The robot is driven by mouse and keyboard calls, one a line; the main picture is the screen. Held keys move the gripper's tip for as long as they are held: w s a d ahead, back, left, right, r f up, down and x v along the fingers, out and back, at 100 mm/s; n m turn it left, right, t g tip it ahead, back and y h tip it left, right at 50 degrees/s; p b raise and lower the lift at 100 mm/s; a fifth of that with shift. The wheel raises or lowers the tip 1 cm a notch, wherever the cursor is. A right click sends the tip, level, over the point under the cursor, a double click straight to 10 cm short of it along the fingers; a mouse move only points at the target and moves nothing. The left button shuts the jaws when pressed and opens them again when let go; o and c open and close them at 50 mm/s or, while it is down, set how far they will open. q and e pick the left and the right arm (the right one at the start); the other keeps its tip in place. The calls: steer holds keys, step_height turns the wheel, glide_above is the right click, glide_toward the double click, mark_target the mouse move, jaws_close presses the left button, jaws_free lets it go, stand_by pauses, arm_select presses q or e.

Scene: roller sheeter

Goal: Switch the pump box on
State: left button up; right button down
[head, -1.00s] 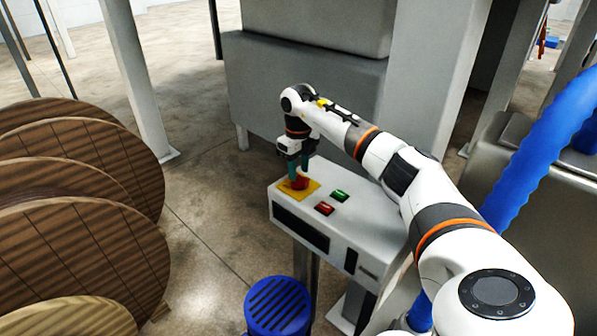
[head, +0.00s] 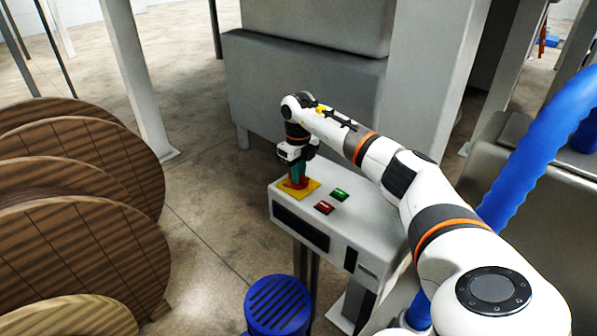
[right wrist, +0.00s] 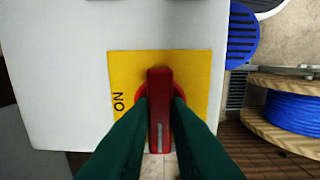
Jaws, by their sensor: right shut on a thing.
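The pump box (head: 345,212) is a pale box on a stand in the middle of the head view. A yellow plate (head: 313,189) with a red rotary knob (head: 291,186) sits on its top at the left end. In the right wrist view the knob (right wrist: 159,85) lies over the yellow plate (right wrist: 130,68), with "ON" printed at the plate's left. The knob's bar runs up and down in that view, not toward "ON". My right gripper (head: 298,181) points down and is shut on the knob. My left gripper is not in view.
A green button (head: 340,195) and a red button (head: 324,208) sit on the box beside the plate. Wooden cable reels (head: 75,230) stand at the left. A blue ribbed drum (head: 278,305) stands in front. A grey machine (head: 300,85) stands behind.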

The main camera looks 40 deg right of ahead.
steer(key=shift+r, duration=0.1)
steer(key=m+p, duration=0.2)
steer(key=m, duration=0.1)
steer(key=shift+r+m+p, duration=0.1)
steer(key=shift+m+p, duration=0.2)
steer(key=m+p, duration=0.3)
steer(key=m, duration=0.2)
steer(key=shift+m, duration=0.3)
steer(key=m+p, duration=0.3)
steer(key=m, duration=0.2)
steer(key=shift+m+p, duration=0.9)
steer(key=shift+m, duration=0.8)
steer(key=c, duration=1.4)
jaws_free()
steer(key=shift+f, duration=0.2)
